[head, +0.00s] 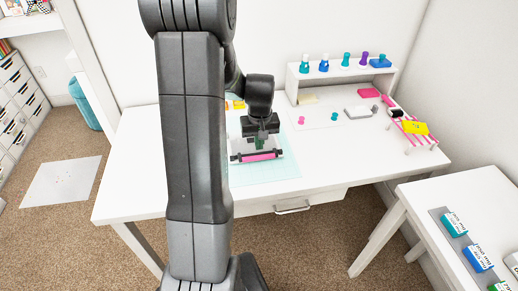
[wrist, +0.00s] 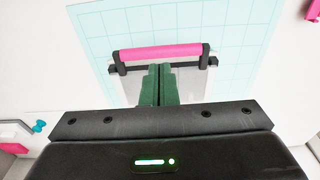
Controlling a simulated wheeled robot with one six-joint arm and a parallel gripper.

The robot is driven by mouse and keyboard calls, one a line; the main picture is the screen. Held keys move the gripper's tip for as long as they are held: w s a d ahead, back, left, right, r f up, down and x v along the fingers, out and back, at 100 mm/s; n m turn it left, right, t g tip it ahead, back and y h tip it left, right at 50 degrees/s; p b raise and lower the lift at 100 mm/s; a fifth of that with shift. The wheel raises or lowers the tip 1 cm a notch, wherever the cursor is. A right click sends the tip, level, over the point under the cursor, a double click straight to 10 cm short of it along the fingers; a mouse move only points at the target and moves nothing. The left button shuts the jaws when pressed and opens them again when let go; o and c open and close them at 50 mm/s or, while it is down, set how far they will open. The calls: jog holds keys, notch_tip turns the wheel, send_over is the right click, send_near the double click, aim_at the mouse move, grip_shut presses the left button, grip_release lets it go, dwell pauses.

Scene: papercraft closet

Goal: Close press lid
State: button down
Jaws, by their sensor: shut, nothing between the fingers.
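The press (head: 238,145) sits on the pale teal grid mat (head: 284,168) on the white desk. Its pink handle bar (head: 258,157) with black end brackets lies along the near edge in the head view. In the wrist view the pink handle (wrist: 160,52) runs across above the grey-white press plate (wrist: 188,84). My gripper (wrist: 159,70) is shut and empty, its green fingertips pointing at the middle of the handle, over the plate. Whether the fingertips touch the handle or the plate is not clear.
A white shelf (head: 340,75) with several coloured bottles stands at the back right of the desk. A pink-striped rack with a yellow item (head: 414,127) is at the right edge. A side table (head: 470,205) with labelled blocks stands at front right. The desk's front right is clear.

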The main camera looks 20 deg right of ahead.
aim_at(259, 159)
jog(key=shift+w+f, duration=0.15)
jog(key=shift+f, duration=1.55)
jog(key=shift+f, duration=0.1)
jog(key=shift+s+f+b, duration=0.15)
jog(key=shift+f+b, duration=0.35)
jog(key=shift+f, duration=0.1)
jog(key=shift+s+f+b, duration=0.15)
jog(key=shift+f+b, duration=0.35)
jog(key=shift+f, duration=0.05)
jog(key=shift+a+r+p, duration=0.1)
jog(key=shift+r+p, duration=0.3)
jog(key=shift+r, duration=0.1)
notch_tip(259, 159, up, 13)
jog(key=s+p, duration=0.1)
jog(key=s, duration=0.1)
jog(key=shift+s+a, duration=0.25)
jog(key=shift+s, duration=0.15)
